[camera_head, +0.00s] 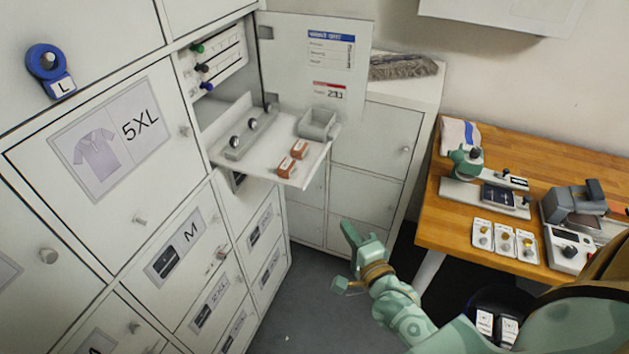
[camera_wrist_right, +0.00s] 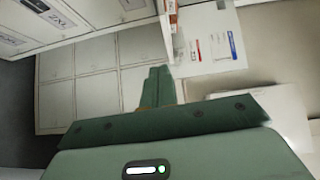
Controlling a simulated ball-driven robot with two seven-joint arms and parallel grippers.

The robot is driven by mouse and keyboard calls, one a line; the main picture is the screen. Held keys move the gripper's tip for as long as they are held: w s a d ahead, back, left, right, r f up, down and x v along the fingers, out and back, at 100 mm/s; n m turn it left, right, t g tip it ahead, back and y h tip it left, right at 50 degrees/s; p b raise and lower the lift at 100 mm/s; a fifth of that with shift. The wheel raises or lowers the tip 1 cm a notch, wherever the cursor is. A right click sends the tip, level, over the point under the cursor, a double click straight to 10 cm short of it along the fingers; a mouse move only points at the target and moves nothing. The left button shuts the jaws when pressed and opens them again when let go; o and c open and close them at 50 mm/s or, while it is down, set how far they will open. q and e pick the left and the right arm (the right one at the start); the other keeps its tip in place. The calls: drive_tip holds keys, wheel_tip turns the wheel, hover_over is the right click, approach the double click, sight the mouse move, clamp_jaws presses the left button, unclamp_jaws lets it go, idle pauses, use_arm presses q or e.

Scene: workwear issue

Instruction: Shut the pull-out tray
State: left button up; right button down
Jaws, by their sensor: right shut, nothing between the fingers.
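The pull-out tray (camera_head: 262,163) is white and stands pulled out from an open compartment in the grey-white cabinet. On it are a grey open box (camera_head: 317,124), two small orange-brown boxes (camera_head: 292,159) and a grey strip with dark round knobs (camera_head: 247,134). My right gripper (camera_head: 349,234) is shut and empty, in front of the tray, lower and to its right in the head view, apart from it. In the right wrist view its green fingers (camera_wrist_right: 156,86) are together, and an orange-brown box (camera_wrist_right: 171,12) shows above them. My left gripper is not in view.
The compartment's door (camera_head: 318,60), with labels, stands open behind the tray. Closed lockers surround it. A wooden bench (camera_head: 447,221) with devices and cards stands at the right. Grey floor (camera_head: 310,300) is clear below the tray.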

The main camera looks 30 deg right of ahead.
approach(308, 181)
drive_tip(key=w+d, duration=0.3)
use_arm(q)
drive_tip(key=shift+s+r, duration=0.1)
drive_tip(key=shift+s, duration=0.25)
use_arm(e)
drive_tip(key=shift+w+a+f, duration=0.15)
drive_tip(key=shift+w+a, duration=0.5)
drive_tip(key=shift+w, duration=0.1)
drive_tip(key=shift+w+a+f, duration=0.1)
drive_tip(key=shift+w+a, duration=0.5)
drive_tip(key=shift+w, duration=0.15)
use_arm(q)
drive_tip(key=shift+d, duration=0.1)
